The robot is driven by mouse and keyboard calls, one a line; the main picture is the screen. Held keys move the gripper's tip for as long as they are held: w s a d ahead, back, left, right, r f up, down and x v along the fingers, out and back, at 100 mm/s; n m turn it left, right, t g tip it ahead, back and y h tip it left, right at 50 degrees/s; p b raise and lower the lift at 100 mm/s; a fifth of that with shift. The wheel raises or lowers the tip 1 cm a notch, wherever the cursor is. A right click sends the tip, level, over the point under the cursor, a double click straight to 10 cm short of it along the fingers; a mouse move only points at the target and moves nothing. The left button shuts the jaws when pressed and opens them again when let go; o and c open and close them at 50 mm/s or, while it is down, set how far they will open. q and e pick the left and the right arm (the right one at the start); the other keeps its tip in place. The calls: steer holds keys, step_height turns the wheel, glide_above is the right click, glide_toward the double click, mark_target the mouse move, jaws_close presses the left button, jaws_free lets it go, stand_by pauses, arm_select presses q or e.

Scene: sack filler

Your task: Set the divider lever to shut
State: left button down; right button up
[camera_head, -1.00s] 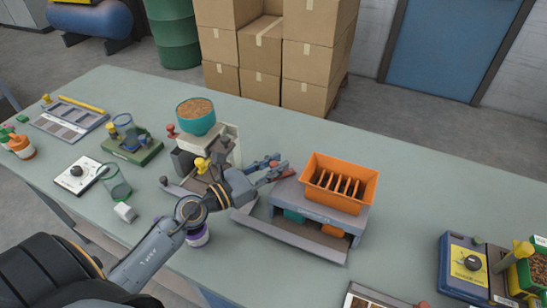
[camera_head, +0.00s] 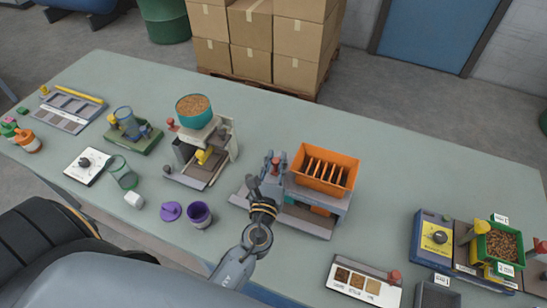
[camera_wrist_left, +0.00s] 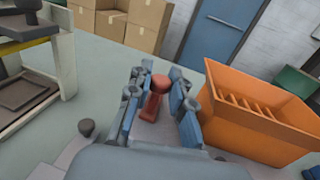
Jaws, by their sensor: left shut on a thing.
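The divider has an orange slotted hopper (camera_head: 325,168) on a grey base (camera_head: 300,222), at the middle of the table. It also shows in the left wrist view (camera_wrist_left: 250,110), to the right of my fingers. Its red-knobbed lever (camera_head: 276,161) stands at the hopper's left side. My left gripper (camera_head: 268,172) is at this lever, and in the left wrist view its fingers (camera_wrist_left: 156,103) are shut around the red lever (camera_wrist_left: 155,98), knob showing above. Fingers partly hide the lever's lower part. My right gripper is not in view.
A machine with a teal bowl of grain (camera_head: 194,110) stands left of the divider. A purple cup (camera_head: 199,214) and purple lid (camera_head: 171,211) lie in front of it. A sample card (camera_head: 357,281) and a blue-yellow device (camera_head: 436,240) are to the right. Cardboard boxes (camera_head: 250,50) stand behind the table.

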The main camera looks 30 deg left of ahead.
arm_select(q)
steer(key=shift+y, duration=0.3)
steer(key=c, duration=1.2)
jaws_free()
steer(key=shift+d, duration=0.1)
steer(key=shift+o, duration=0.2)
steer(key=v, duration=1.2)
